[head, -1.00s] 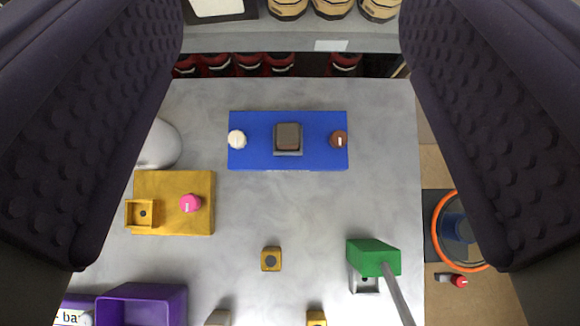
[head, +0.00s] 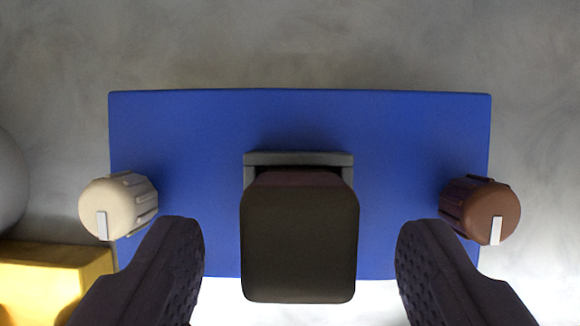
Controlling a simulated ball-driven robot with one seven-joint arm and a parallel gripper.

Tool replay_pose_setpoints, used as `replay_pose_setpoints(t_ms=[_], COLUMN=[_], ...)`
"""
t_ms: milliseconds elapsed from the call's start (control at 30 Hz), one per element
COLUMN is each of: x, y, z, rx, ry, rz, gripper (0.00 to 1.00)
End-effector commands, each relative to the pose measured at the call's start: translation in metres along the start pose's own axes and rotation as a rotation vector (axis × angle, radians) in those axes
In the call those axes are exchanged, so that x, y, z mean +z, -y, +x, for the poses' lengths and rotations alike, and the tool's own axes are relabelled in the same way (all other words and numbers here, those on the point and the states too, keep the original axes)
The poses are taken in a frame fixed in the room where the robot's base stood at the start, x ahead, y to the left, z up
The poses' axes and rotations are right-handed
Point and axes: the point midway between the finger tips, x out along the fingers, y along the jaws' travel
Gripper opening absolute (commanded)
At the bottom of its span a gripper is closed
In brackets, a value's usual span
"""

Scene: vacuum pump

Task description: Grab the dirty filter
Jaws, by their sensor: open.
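The dirty filter is a dark brown-black rounded block (head: 299,245) standing in a grey square socket (head: 298,158) on a blue panel (head: 400,130). It stands out toward the camera at the lower middle of the view. My gripper (head: 299,240) is open, with one dark finger to the left of the block and one to the right. There is a clear gap between each finger and the block, and neither finger touches it. The lower part of the socket is hidden behind the block.
A white knob (head: 120,206) sits on the panel's left end, near my left finger. A brown knob (head: 480,208) sits on the right end, near my right finger. A yellow block (head: 55,270) is at lower left. The grey surface (head: 300,45) beyond the panel is clear.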

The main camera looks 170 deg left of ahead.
Motion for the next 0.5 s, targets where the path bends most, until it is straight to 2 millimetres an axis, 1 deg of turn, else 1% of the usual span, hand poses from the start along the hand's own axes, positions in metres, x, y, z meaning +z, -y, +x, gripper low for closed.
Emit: replay_pose_setpoints(t_ms=[33,100,200,333,367,400,467,500], x=[0.001,0.000,-0.001,-0.001,-0.001,-0.001,-0.001,-0.001], y=[0.001,0.001,0.001,0.001,0.001,0.000,0.001,0.001], z=[0.013,0.023,0.027,0.025,0.025,0.025,0.025,0.025], rx=[0.000,0.000,0.000,0.000,0.000,0.000,0.000,0.000], ry=[0.002,0.001,0.000,-0.001,-0.001,-0.001,-0.001,-0.001], rz=[-0.001,-0.001,-0.001,-0.001,-0.001,-0.001,-0.001,-0.001], gripper=[0.68,0.68,0.68,0.68,0.66,0.57,0.43,0.34])
